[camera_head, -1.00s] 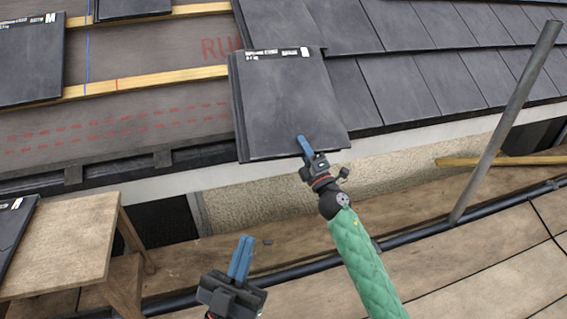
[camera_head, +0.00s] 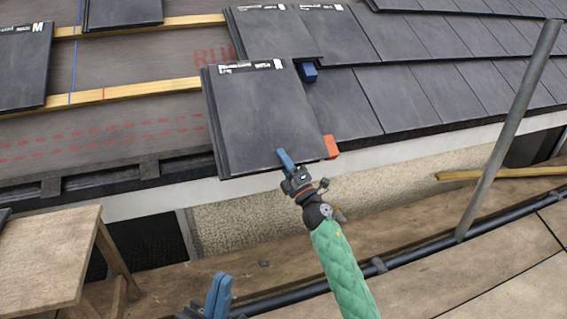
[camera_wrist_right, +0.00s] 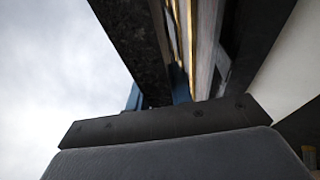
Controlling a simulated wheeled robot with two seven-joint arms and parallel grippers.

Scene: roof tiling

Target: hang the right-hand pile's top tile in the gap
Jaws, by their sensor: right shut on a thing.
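A dark grey tile (camera_head: 262,115) with a white label along its top edge lies over the left edge of the tiled roof area. My right gripper (camera_head: 285,160) is shut on its lower edge. In the right wrist view the tile (camera_wrist_right: 128,35) runs between the blue fingers (camera_wrist_right: 158,94). The gap shows as bare underlay (camera_head: 130,120) and battens (camera_head: 140,90) left of the held tile. Whether the tile touches the roof cannot be told. My left gripper (camera_head: 218,295) is at the bottom edge, fingers together, empty, partly cut off.
A blue block (camera_head: 309,72) and an orange block (camera_head: 331,147) show beside the held tile. Other tiles lie at the left (camera_head: 20,65) and top (camera_head: 122,12). A wooden bench (camera_head: 45,260) stands lower left. A grey pole (camera_head: 505,135) rises at the right.

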